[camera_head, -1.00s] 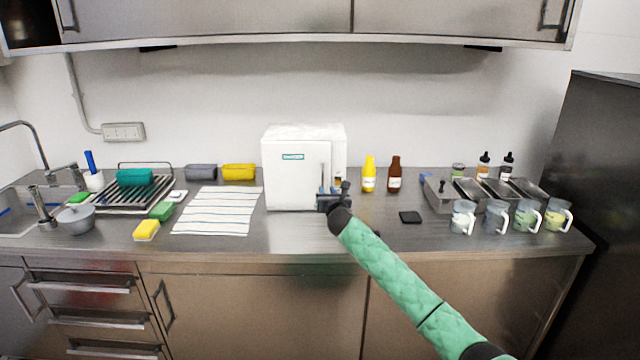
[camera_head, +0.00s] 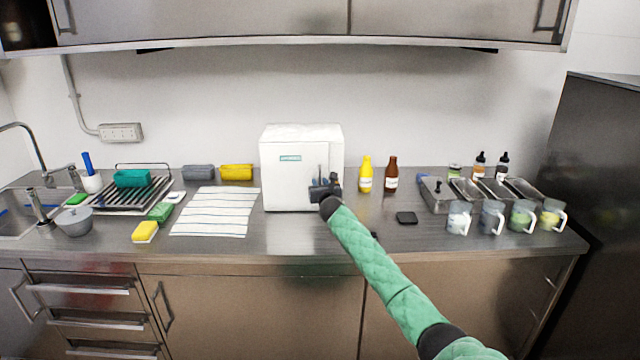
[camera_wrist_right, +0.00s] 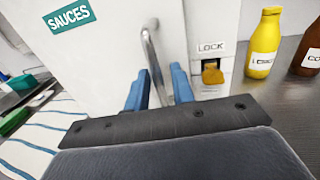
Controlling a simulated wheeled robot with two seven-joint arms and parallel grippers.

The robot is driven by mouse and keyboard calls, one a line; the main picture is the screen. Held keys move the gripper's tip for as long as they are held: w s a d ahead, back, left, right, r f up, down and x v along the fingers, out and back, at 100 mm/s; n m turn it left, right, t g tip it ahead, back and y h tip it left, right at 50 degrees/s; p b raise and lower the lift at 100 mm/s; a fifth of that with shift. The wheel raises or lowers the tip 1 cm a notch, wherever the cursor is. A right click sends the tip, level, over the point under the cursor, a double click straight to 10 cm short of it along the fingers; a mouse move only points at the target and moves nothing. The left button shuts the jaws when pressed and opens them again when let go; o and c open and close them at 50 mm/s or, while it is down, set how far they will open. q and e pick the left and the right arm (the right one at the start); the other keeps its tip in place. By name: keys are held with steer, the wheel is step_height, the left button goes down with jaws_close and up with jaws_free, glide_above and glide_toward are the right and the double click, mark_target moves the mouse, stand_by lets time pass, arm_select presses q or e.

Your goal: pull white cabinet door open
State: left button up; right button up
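The white cabinet (camera_head: 285,180) with a green "SAUCES" label stands upright on the steel counter. In the right wrist view its white door (camera_wrist_right: 110,50) carries a vertical metal bar handle (camera_wrist_right: 151,50). To the right of the door is a panel marked LOCK (camera_wrist_right: 212,47) with a yellow latch (camera_wrist_right: 212,73). My right gripper (camera_head: 325,186) is at the cabinet's lower right front. In the wrist view its blue fingers (camera_wrist_right: 160,85) stand apart on either side of the handle, with a gap showing. The door looks closed or nearly so. My left gripper is out of view.
A yellow bottle (camera_head: 365,174) and a brown bottle (camera_head: 391,174) stand right of the cabinet. A black pad (camera_head: 406,218), metal trays and several mugs lie further right. A striped cloth (camera_head: 215,212) lies to the left. The counter in front is mostly clear.

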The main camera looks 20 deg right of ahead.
steer(key=shift+w, duration=0.1)
jaws_close()
steer(key=shift+a, duration=0.1)
